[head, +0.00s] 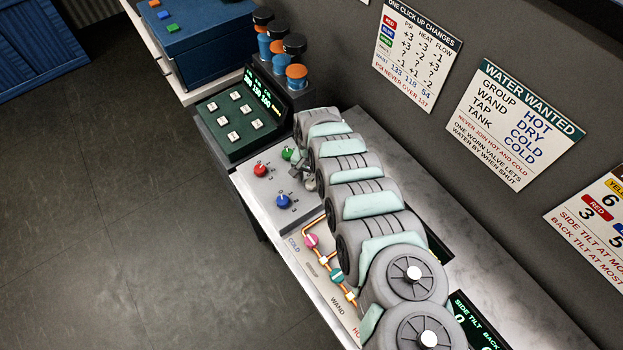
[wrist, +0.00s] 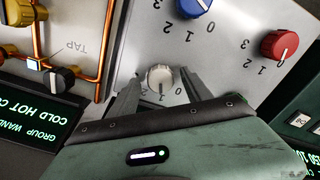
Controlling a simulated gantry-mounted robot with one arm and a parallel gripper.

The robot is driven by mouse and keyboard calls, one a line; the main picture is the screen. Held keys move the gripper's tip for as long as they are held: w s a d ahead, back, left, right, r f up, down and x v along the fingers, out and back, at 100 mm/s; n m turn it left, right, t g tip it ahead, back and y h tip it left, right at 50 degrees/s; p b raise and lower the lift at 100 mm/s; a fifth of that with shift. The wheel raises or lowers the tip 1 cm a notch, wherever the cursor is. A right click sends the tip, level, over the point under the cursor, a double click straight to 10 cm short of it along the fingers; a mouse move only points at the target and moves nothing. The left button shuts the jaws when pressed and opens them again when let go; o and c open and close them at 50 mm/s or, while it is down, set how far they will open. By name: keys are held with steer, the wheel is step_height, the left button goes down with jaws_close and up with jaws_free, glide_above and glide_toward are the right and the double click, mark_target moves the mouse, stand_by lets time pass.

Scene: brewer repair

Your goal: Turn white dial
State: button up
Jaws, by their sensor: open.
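The white dial (wrist: 159,79) sits on a light grey metal panel in the wrist view. My gripper (wrist: 161,83) is open, with one finger on each side of the dial. A gap shows between the dial and each finger, and I cannot tell whether either touches it. The dial's lower edge is close to my gripper's body, and its scale is partly hidden, so its setting is unclear. In the head view, my gripper (head: 307,174) is over the dial panel, and my arm hides the white dial.
A blue dial (wrist: 194,7) and a red dial (wrist: 279,44) are on the same panel; a green dial (head: 288,154) shows in the head view. Copper pipes with valves (wrist: 62,80) stand at the left in the wrist view. A green button console (head: 234,116) adjoins the panel.

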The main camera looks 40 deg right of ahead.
steer(key=shift+c, duration=0.4)
jaws_close()
steer(key=shift+n, duration=0.4)
steer(key=n, duration=0.3)
steer(key=shift+n, duration=0.3)
steer(key=shift+n+b, duration=0.6)
steer(key=shift+n, duration=1.7)
steer(key=shift+o, duration=0.4)
jaws_free()
steer(key=shift+r, duration=0.15)
